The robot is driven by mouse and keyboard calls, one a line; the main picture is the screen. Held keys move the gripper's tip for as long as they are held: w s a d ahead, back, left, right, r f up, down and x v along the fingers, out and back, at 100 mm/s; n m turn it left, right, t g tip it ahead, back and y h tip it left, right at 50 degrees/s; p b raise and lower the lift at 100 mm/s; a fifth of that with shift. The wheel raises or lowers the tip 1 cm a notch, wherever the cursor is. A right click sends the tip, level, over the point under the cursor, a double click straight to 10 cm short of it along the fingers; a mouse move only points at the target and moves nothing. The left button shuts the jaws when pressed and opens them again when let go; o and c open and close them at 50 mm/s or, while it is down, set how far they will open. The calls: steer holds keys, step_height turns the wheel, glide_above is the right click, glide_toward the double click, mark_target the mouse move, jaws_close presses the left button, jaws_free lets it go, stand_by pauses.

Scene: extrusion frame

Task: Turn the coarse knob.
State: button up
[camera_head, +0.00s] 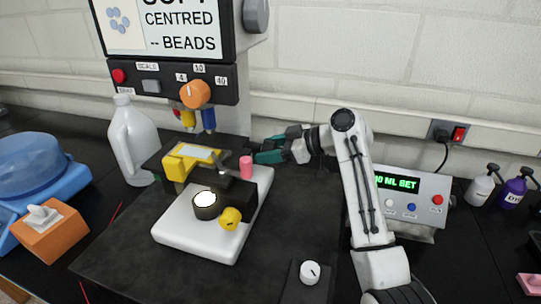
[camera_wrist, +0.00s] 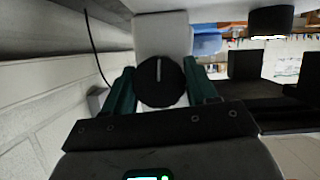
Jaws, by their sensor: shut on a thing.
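A dark round knob (camera_wrist: 160,88) with a white pointer line sits between my gripper's green fingers in the wrist view. My gripper (camera_wrist: 160,68) is shut on it, one finger on each side. In the head view my gripper (camera_head: 265,153) reaches from the right to the far right side of the microscope-like device (camera_head: 172,235), by a pink cylinder (camera_head: 246,167). The dark knob cannot be made out there. The device has a white base, a black body, a bright round stage (camera_head: 205,199) and a yellow knob (camera_head: 231,218) on its near side.
A screen (camera_head: 180,30) with an orange dial (camera_head: 196,94) stands behind. A white bottle (camera_head: 133,140) is at the left, beside an orange tissue box (camera_head: 45,230). A display box (camera_head: 410,197) stands right of my arm. A white dial (camera_head: 310,272) lies in front.

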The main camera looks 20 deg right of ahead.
steer(key=shift+f+n+t+h+b, duration=0.2)
steer(key=shift+n+t+h+b, duration=0.15)
steer(key=shift+b, duration=0.35)
steer(key=shift+r, duration=0.25)
steer(key=o, duration=1)
steer(key=shift+c, duration=0.2)
steer(key=b+v, duration=0.1)
steer(key=v, duration=1)
steer(key=shift+b, duration=0.4)
